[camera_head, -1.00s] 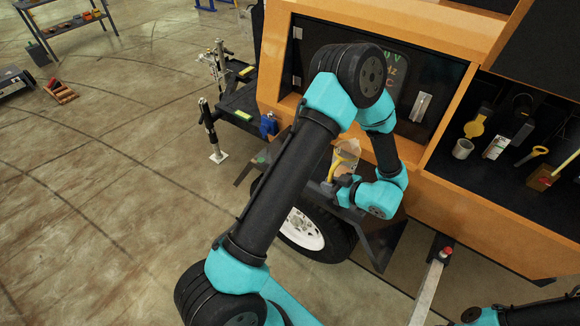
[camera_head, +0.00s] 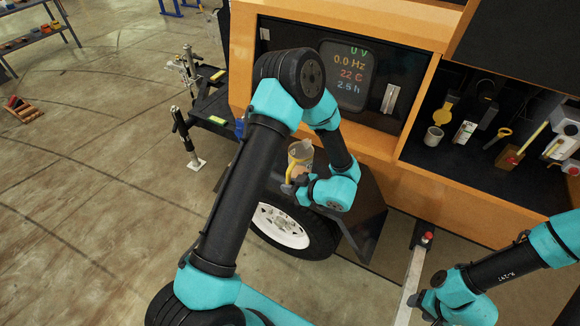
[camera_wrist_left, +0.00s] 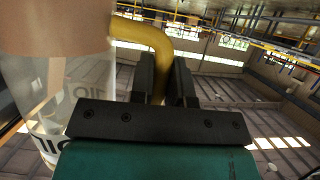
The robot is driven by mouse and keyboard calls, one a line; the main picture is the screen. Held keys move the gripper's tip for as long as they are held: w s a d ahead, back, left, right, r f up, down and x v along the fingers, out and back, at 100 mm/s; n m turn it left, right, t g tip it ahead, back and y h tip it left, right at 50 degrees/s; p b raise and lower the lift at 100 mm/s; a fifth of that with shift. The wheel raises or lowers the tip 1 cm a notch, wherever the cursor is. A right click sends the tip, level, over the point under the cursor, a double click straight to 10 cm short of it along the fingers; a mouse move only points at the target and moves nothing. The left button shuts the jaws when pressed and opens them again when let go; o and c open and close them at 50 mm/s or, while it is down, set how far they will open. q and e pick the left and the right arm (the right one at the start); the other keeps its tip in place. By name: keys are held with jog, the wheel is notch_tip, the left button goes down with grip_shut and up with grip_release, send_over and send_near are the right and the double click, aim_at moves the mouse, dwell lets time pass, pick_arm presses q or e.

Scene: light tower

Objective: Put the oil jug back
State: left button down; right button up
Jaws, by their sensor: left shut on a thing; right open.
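The oil jug (camera_head: 301,152) is a clear container with a yellow handle (camera_head: 289,174). It is held beside the orange machine, above the wheel. In the left wrist view the jug (camera_wrist_left: 85,95) shows large at the left, with dark lettering on its side and a brownish upper part. My left gripper (camera_head: 295,182) is shut on the yellow handle, and the fingers (camera_wrist_left: 168,80) close around it in the wrist view. My right gripper (camera_head: 420,300) is open and empty at the lower right, its fingers small and dark.
The open black compartment (camera_head: 480,165) at the right holds a grey cup (camera_head: 433,136), a white-labelled item (camera_head: 464,132), yellow-handled tools and a red-and-yellow box (camera_head: 508,157). A drawbar with a red knob (camera_head: 427,237) lies below. The floor at left is mostly clear.

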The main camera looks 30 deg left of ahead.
pick_arm(q)
jog(key=w+a+f, duration=0.1)
jog(key=w+a, duration=0.5)
jog(key=w, duration=0.4)
jog(key=shift+w, duration=0.1)
jog(key=shift+w+a+f, duration=0.1)
jog(key=shift+w+f, duration=0.1)
jog(key=shift+f, duration=0.75)
jog(key=shift+w+a+f, duration=0.1)
jog(key=shift+w+f, duration=0.05)
jog(key=shift+f, duration=0.75)
jog(key=shift+f, duration=0.1)
jog(key=c, duration=1.1)
grip_release()
